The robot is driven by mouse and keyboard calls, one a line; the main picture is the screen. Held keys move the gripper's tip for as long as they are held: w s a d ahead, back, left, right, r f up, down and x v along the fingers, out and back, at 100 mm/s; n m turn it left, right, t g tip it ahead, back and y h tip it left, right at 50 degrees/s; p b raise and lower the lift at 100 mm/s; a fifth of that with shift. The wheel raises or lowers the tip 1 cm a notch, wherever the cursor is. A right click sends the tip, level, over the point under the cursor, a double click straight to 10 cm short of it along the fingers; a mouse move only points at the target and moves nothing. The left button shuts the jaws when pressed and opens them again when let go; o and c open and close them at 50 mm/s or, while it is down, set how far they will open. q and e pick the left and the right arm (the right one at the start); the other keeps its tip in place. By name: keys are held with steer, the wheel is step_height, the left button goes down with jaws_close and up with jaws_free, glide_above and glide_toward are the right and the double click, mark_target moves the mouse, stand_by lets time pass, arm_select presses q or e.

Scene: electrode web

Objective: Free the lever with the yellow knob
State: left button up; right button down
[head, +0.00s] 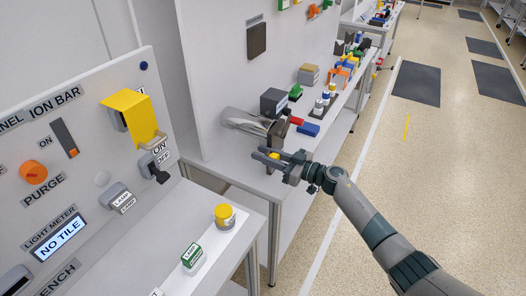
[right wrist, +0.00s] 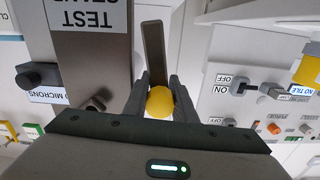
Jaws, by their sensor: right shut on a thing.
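My right gripper (head: 274,157) reaches in from the right at the near end of the middle bench. It is shut on the yellow knob (right wrist: 159,102), with one finger on each side of it. The knob also shows in part between the fingers in the head view (head: 273,155). The grey-brown lever bar (right wrist: 154,55) runs up from the knob in the right wrist view. A grey block labelled TEST STAND (right wrist: 87,45) is beside the lever, and its label reads upside down. Whether anything blocks the lever is hidden. My left gripper is not in view.
A panel (head: 75,125) at the left carries a yellow flap (head: 133,112), an orange purge knob (head: 34,172) and a display reading NO TILE (head: 60,238). A yellow-topped jar (head: 225,215) and a green-white box (head: 192,257) stand below it.

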steer(key=shift+s+f, duration=0.1)
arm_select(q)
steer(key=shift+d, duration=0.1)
arm_select(e)
steer(key=c, duration=1.5)
jaws_free()
steer(key=shift+o, duration=0.2)
